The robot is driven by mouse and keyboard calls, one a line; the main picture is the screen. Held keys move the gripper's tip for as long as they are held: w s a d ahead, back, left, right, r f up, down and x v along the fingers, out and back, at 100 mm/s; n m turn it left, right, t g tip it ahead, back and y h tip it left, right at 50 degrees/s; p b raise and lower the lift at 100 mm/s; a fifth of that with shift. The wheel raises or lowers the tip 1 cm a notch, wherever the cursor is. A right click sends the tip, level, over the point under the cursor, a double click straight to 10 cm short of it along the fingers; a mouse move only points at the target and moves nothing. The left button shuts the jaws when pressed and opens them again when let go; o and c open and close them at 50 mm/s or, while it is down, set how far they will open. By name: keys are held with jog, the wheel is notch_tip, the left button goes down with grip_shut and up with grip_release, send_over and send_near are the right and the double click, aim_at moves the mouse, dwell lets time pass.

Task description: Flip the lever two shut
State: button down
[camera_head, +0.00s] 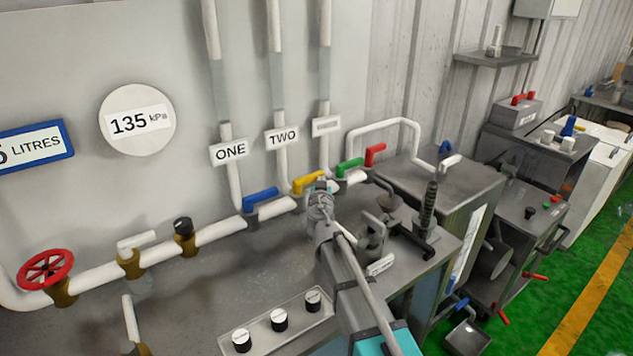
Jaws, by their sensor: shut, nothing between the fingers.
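The label TWO (282,138) hangs on a white vertical pipe that runs down to the horizontal pipe. Beside the foot of that pipe is a yellow lever (306,182), lying roughly along the horizontal pipe. My gripper (321,189) is shut and empty, just right of and in front of the yellow lever's right end. I cannot tell whether it touches the lever. The gripper hides part of the pipe behind it.
A blue lever (261,199) sits below the label ONE (230,151). A green lever (350,167) and a red lever (375,154) stand close on the right. Black knobs on a panel (262,337) lie in front. A red handwheel (45,269) is far left.

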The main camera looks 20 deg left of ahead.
jog(key=v, duration=1.2)
dwell(0.4)
